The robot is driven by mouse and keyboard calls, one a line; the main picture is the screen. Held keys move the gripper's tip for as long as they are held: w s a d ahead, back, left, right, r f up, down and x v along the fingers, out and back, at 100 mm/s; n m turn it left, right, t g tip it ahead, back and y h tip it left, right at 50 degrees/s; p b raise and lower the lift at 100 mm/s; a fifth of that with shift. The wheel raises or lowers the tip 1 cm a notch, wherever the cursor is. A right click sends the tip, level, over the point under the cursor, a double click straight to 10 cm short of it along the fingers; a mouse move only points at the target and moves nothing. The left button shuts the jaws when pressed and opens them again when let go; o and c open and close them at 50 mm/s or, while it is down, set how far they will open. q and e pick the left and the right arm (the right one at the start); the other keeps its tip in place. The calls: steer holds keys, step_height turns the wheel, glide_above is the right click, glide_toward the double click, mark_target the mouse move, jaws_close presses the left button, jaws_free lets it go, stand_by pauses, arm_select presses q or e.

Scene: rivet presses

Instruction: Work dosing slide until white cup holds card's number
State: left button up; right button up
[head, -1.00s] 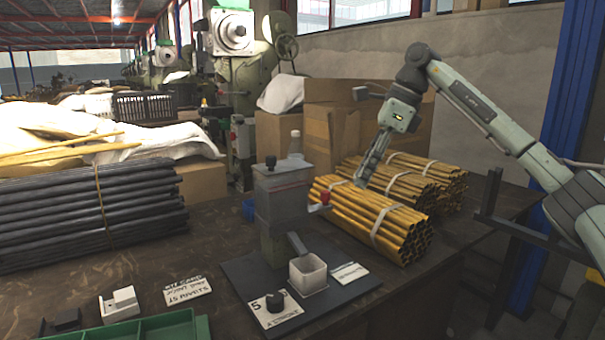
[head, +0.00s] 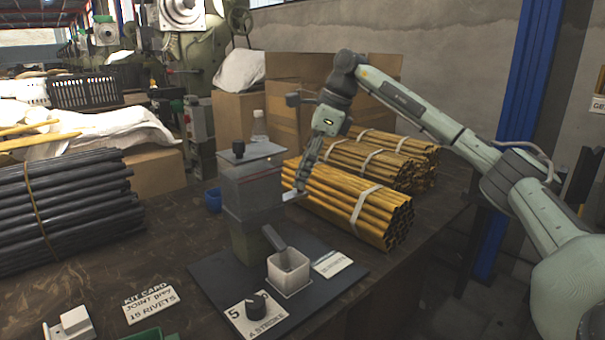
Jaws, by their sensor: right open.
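The dosing device (head: 252,195) is a grey box on a post, with a sloped grey chute (head: 274,238) above the white cup (head: 288,274). The cup stands on the black base plate (head: 215,283); its contents are too small to make out. The kit card (head: 150,304) reads 15 rivets. A plate (head: 245,323) with a black knob reads "5 a stroke". The slide's pale end (head: 291,196) sticks out at the box's right side. My right gripper (head: 299,187) is open, fingers pointing down at this end; its red knob is hidden. My left gripper is out of view.
Bundles of yellow rods (head: 345,200) lie close right of the device. Dark rods (head: 62,210) lie at the left. A blue cup (head: 213,200) and a white bottle (head: 259,127) stand by the device. A white label (head: 332,264) lies right of the cup.

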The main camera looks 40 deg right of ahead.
mark_target(288, 197)
steer(key=shift+w+f, duration=0.1)
steer(key=shift+c, duration=0.6)
jaws_close()
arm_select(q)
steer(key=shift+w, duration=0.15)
